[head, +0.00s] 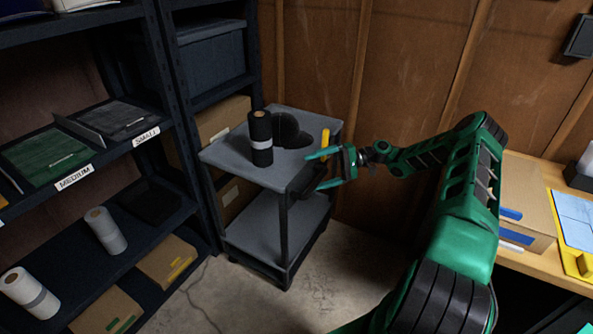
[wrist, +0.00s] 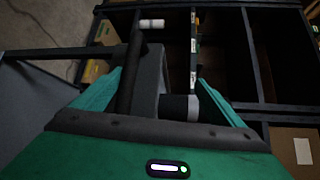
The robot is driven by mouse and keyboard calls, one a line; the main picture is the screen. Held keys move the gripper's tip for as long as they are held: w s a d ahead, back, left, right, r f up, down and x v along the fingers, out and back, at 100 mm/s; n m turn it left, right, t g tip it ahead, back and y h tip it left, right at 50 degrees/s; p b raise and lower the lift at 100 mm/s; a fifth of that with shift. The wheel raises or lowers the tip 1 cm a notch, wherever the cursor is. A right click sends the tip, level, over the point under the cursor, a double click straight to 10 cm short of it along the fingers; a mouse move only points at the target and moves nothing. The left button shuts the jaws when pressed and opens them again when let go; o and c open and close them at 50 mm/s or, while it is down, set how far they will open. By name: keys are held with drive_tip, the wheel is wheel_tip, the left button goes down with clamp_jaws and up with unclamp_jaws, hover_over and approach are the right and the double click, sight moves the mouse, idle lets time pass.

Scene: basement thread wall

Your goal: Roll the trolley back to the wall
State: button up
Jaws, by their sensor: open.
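The trolley (head: 240,167) is a dark grey cart with two shelves. It stands upright on the floor near the wooden wall (head: 410,70), beside the rack. A black roll with a white band (head: 261,138) stands on its top, with a dark rounded thing (head: 290,132) behind it. My gripper (head: 322,168) is open at the trolley's right side. In the wrist view, a dark bar (wrist: 131,70), which looks like the trolley's handle, lies between the open fingers (wrist: 160,88), nearer the left one. I cannot tell whether they touch it.
A dark shelf rack (head: 185,110) with rolls and boxes stands left of the trolley. A wooden workbench (head: 545,255) with a cardboard box (head: 527,205) is at the right. The concrete floor (head: 235,300) in front of the trolley is clear except for a thin cable.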

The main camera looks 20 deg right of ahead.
drive_tip(key=shift+o, duration=1.1)
drive_tip(key=s+a+r, duration=0.2)
drive_tip(key=a+r, duration=0.4)
drive_tip(key=a, duration=0.3)
drive_tip(key=shift+r, duration=0.15)
drive_tip(key=shift+m+h, duration=0.6)
drive_tip(key=f, duration=0.1)
drive_tip(key=s+d+f, duration=0.1)
drive_tip(key=f, duration=0.1)
drive_tip(key=d+f, duration=0.1)
drive_tip(key=shift+s+d+f, duration=0.1)
drive_tip(key=shift+s+f, duration=0.15)
drive_tip(key=shift+s, duration=0.2)
drive_tip(key=shift+v, duration=1.9)
drive_tip(key=shift+c, duration=0.2)
drive_tip(key=shift+s+d+f, duration=0.15)
drive_tip(key=shift+d, duration=0.35)
drive_tip(key=c, duration=1.2)
drive_tip(key=shift+o, duration=0.2)
drive_tip(key=s+d, duration=0.1)
drive_tip(key=d, duration=0.7)
drive_tip(key=shift+r, duration=0.4)
